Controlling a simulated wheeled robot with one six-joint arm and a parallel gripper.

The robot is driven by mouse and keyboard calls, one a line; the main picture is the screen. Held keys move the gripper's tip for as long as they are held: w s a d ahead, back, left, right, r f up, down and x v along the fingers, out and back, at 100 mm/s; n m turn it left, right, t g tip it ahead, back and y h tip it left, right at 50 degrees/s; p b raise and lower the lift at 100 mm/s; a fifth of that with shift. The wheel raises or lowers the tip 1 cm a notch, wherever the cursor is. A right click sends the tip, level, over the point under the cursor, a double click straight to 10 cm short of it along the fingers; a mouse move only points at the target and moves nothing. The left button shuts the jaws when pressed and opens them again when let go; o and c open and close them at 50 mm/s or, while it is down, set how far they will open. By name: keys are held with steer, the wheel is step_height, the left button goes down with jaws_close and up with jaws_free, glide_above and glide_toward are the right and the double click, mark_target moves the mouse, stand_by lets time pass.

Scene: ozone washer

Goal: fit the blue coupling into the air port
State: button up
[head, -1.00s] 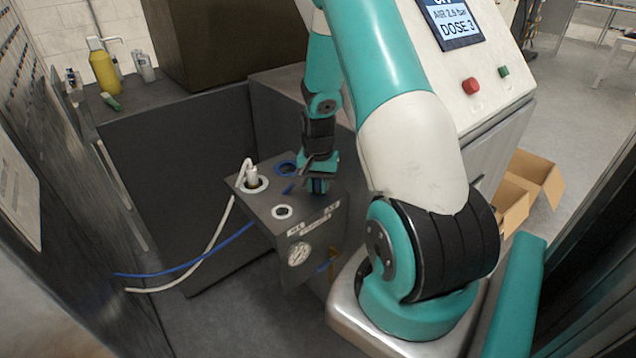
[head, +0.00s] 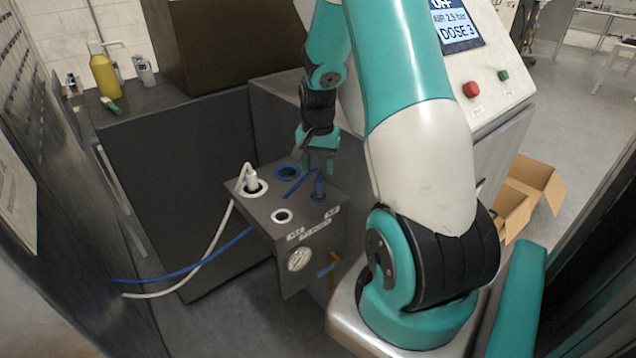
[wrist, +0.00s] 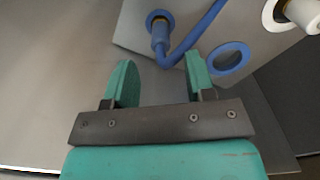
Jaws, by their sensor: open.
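The blue coupling (head: 319,189) stands upright in a port at the right of the grey box's top; in the wrist view the coupling (wrist: 160,38) sits inside a blue-ringed port, its blue hose bending away. How deep it sits I cannot tell. A second blue-ringed port (head: 288,172) is empty, and this ring (wrist: 230,58) also shows in the wrist view. My gripper (head: 320,160) is open and empty, just behind and above the coupling. Its two teal fingers (wrist: 160,80) are apart, with nothing between them, and clear of the coupling.
A white coupling (head: 252,182) with a white hose stands in a white-ringed port. Another white-ringed port (head: 282,216) is empty. The box front has a gauge (head: 300,258) and a small lever (head: 326,270). A control panel (head: 500,60) with red and green buttons stands behind my arm.

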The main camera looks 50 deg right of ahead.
step_height(320, 180, up, 5)
steer(key=s+a+r+n+y, duration=0.1)
steer(key=a+r+n, duration=0.25)
steer(key=a, duration=0.45)
steer(key=a+r+n+t, duration=0.15)
steer(key=a+n, duration=0.25)
steer(key=a, duration=0.5)
steer(key=s+a+r+n+y, duration=0.1)
steer(key=a+r+n, duration=0.3)
steer(key=a, duration=0.4)
steer(key=s+a+r+n+g+y, duration=0.1)
steer(key=s+a+r+n+y, duration=0.1)
steer(key=s+a+n, duration=0.6)
steer(key=s+a+r, duration=0.1)
steer(key=s+a, duration=0.4)
steer(key=shift+a+n, duration=0.15)
steer(key=shift+n, duration=0.2)
steer(key=shift+g, duration=0.25)
